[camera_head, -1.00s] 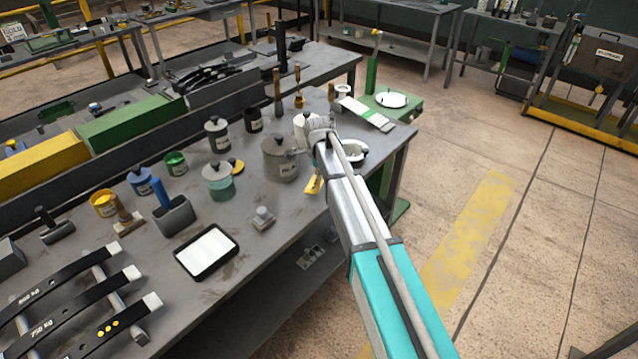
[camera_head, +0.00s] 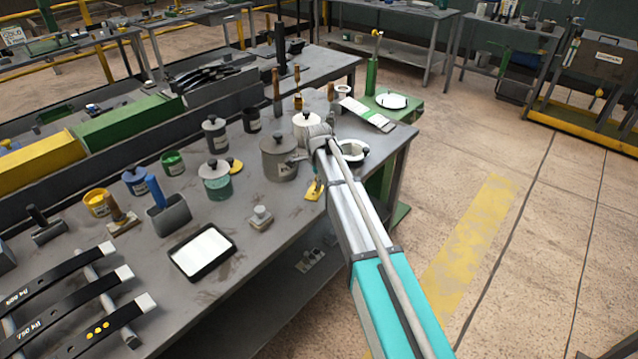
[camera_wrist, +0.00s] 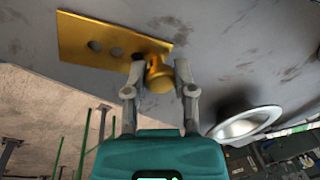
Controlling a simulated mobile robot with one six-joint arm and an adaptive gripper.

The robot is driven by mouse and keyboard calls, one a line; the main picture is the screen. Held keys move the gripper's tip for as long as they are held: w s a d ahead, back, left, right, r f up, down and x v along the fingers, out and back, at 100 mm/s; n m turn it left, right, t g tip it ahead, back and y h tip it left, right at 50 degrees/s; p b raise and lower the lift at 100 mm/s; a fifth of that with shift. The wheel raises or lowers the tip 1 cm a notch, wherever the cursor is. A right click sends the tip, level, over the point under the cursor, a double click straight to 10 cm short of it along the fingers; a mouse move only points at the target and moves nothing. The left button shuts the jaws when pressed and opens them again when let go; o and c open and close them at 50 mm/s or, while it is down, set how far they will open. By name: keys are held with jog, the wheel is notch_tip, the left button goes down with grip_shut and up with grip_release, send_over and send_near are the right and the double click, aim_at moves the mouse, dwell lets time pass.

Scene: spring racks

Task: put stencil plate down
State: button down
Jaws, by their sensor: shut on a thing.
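The stencil plate (camera_wrist: 85,38) is a flat yellow-brass plate with round holes and a yellow knob (camera_wrist: 158,75). My gripper (camera_wrist: 162,78) is shut on the knob, with one finger on each side. In the head view the plate (camera_head: 314,191) shows as a small yellow piece at the bench's front edge, below my wrist. The grey bench top (camera_head: 262,268) lies under or just behind it. I cannot tell whether the plate touches the bench. My arm hides part of the gripper in the head view.
A large grey lidded pot (camera_head: 279,160) stands close left of my gripper. A white-lined bowl (camera_head: 352,153) stands close right, behind my arm. A small grey knobbed block (camera_head: 260,217) and a black-rimmed white tray (camera_head: 202,251) sit to the left. Bare bench lies between them.

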jog(key=shift+f, duration=0.25)
jog(key=shift+c, duration=2.2)
grip_release()
jog(key=shift+r, duration=0.15)
notch_tip(320, 180, up, 12)
jog(key=s+p, duration=0.2)
jog(key=p, duration=1)
jog(key=s+d+n+g, duration=0.1)
jog(key=s+d+n, duration=0.6)
jog(key=s+d, duration=0.4)
jog(key=s+d+n+g, duration=0.1)
jog(key=s+d+n, duration=0.7)
jog(key=s, duration=0.8)
jog(key=d, duration=0.3)
jog(key=shift+s+n, duration=0.3)
